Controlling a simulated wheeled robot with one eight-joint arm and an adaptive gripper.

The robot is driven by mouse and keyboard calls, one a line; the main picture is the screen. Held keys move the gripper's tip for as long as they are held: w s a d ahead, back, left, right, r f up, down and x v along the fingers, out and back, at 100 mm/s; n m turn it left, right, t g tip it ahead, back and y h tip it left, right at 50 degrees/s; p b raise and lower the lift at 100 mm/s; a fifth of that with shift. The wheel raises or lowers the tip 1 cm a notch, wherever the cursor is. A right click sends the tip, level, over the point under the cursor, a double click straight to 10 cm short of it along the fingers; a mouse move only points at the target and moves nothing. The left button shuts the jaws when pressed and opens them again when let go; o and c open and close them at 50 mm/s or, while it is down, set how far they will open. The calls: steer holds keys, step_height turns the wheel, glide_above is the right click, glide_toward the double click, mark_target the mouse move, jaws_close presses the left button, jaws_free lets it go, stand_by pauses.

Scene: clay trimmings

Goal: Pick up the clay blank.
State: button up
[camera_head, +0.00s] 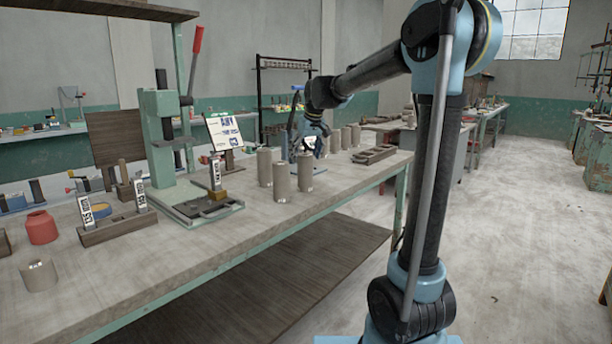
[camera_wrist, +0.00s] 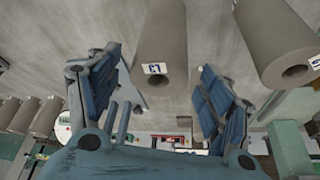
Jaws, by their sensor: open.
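The clay blanks are plain grey-brown upright cylinders on the workbench. In the head view a near group shows a front blank (camera_head: 281,183), a right blank (camera_head: 305,173) and a left blank (camera_head: 264,165). My gripper (camera_head: 300,143) is above and behind this group. In the wrist view my gripper (camera_wrist: 158,68) has its blue fingers spread wide. A blank with a small white label (camera_wrist: 158,35) shows in the gap between them, and nothing is clamped. Another labelled blank (camera_wrist: 272,35) is outside the right finger. Which blank is the task's one is unclear.
More cylinders (camera_head: 346,138) stand farther along the workbench (camera_head: 260,225), near a dark slotted rack (camera_head: 374,154). A green press (camera_head: 162,135) with a red lever and a white sign (camera_head: 224,131) stand left of my gripper. A red jar (camera_head: 41,227) is far left.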

mark_target(303, 165)
steer(key=shift+x, duration=2.9)
steer(key=shift+d, duration=0.1)
steer(key=c, duration=1.6)
